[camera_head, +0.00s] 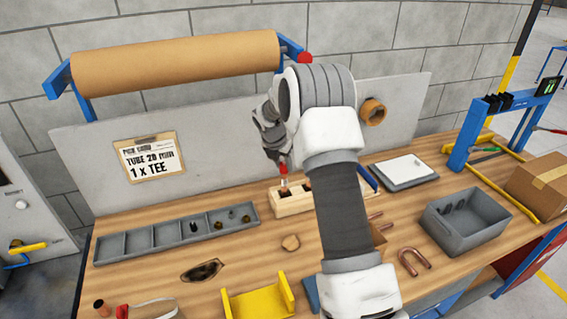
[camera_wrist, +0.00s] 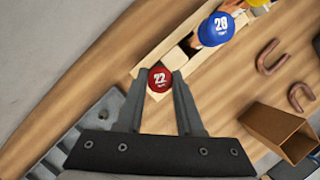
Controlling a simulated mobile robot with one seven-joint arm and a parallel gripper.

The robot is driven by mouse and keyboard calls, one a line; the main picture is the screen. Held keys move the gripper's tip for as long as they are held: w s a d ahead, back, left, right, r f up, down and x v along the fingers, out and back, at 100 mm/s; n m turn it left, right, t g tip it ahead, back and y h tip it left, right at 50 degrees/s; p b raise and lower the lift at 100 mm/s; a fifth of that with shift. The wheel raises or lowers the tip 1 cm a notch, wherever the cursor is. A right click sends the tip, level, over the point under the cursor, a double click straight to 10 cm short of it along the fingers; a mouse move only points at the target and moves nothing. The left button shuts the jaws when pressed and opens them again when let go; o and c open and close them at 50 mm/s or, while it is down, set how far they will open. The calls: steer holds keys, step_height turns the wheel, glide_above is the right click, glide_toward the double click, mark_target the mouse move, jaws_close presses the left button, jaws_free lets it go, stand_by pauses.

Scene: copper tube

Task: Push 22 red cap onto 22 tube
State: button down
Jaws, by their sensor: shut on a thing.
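A red cap marked 22 (camera_wrist: 159,79) sits between the fingertips of my gripper (camera_wrist: 158,84) in the wrist view. My gripper is shut on it. In the head view my gripper (camera_head: 283,165) points down with the red cap (camera_head: 283,170) at its tip, over the left end of the wooden block (camera_head: 292,205). A tube (camera_head: 284,185) shows just below the cap, upright at the block. Whether the cap is seated on the tube or only touching it I cannot tell. A blue cap marked 28 (camera_wrist: 217,29) stands further along the block.
A grey compartment tray (camera_head: 170,237) lies left of the block. A grey bin (camera_head: 465,222), copper U-bends (camera_head: 414,262) and a white-topped pad (camera_head: 403,170) are to the right. A yellow holder (camera_head: 258,304) stands at the front. My arm hides the block's right part.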

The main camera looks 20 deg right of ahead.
steer(key=shift+f, duration=0.3)
steer(key=shift+c, duration=2.3)
jaws_free()
steer(key=shift+r, duration=0.1)
steer(key=b+v, duration=0.2)
steer(key=v, duration=1.5)
steer(key=shift+r, duration=0.25)
